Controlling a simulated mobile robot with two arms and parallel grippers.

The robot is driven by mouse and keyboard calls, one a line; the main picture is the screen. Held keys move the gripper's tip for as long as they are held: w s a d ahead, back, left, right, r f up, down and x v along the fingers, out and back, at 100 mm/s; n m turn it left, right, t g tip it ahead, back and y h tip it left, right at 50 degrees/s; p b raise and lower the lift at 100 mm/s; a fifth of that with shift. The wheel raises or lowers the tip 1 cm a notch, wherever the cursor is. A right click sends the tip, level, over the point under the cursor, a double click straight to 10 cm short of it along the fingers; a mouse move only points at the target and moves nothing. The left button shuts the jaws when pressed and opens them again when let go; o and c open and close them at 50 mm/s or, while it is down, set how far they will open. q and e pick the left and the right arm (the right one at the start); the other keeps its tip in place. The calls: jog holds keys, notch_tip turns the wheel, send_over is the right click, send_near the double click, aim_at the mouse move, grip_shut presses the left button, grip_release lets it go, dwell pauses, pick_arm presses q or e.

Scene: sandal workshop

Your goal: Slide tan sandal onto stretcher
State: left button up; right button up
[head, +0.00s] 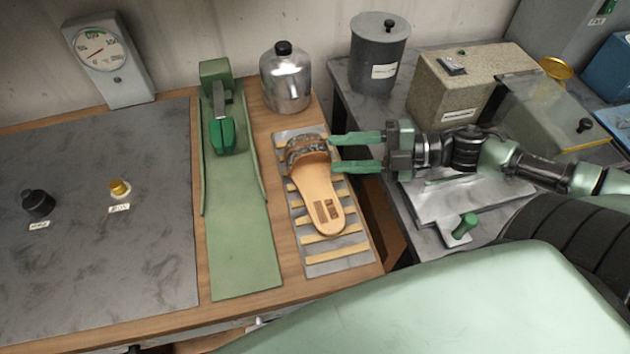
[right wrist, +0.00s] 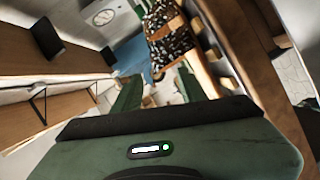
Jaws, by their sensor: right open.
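The tan sandal (head: 322,200) lies sole down on a slatted rack, its dark patterned strap end away from me and its heel toward me. The strap also shows in the right wrist view (right wrist: 172,42). My right gripper (head: 336,153) is open just right of the strap, its two green fingers pointing left at it. Nothing shows held between them; whether a fingertip touches the sandal I cannot tell. The green device (head: 222,130) on a long green base, left of the rack, looks like the stretcher; nothing is on it. My left gripper is not in view.
The slatted rack (head: 338,262) stands at the bench's right end. A metal canister (head: 286,80) is behind it. A grey lidded pot (head: 379,60) and a speckled box (head: 465,85) stand on the right table. A dial gauge (head: 105,60) is at the back left.

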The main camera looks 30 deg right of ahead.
aim_at(299, 155)
jog(key=shift+x, duration=3.4)
jog(key=shift+r, duration=0.1)
grip_shut()
